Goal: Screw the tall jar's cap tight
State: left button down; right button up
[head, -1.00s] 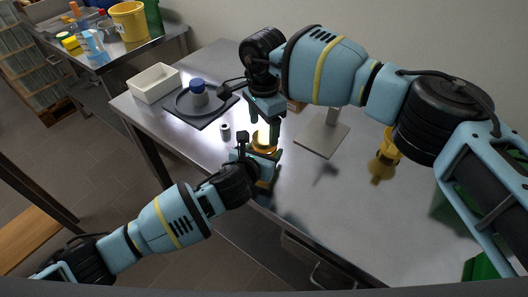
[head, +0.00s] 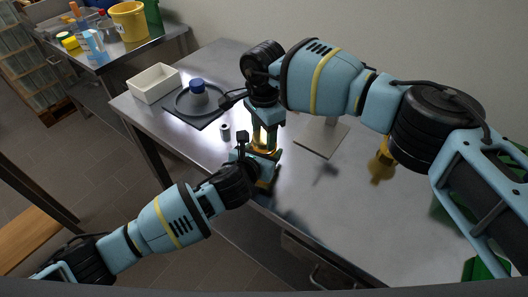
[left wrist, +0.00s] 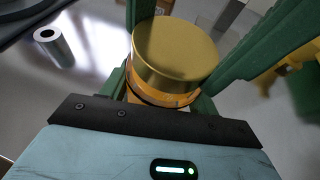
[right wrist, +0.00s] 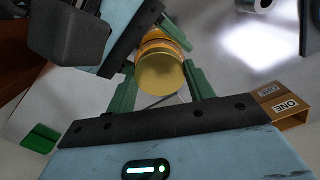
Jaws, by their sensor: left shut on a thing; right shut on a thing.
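The tall jar stands near the front edge of the steel table, with a gold cap (left wrist: 175,50) on an amber body (left wrist: 160,97). In the left wrist view the cap sits on top of the body; I cannot tell how tight it is. My left gripper (head: 262,165) is shut on the jar from the front left, below the cap. My right gripper (head: 265,140) comes down from above and is shut on the cap, its green fingers on either side of it in the right wrist view (right wrist: 160,78). In the head view the fingers hide part of the jar.
A small grey cylinder (head: 225,132) stands left of the jar. Behind it are a blue-capped container (head: 198,91) on a dark round plate and a white tray (head: 154,83). A flat stand base (head: 322,138) and a yellow object (head: 384,152) lie right.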

pick_arm(q)
jog(key=shift+s+d, duration=0.1)
pick_arm(e)
jog(key=shift+w+m, duration=0.1)
jog(key=shift+m, duration=1.6)
jog(key=o, duration=1)
jog(key=shift+o, duration=0.3)
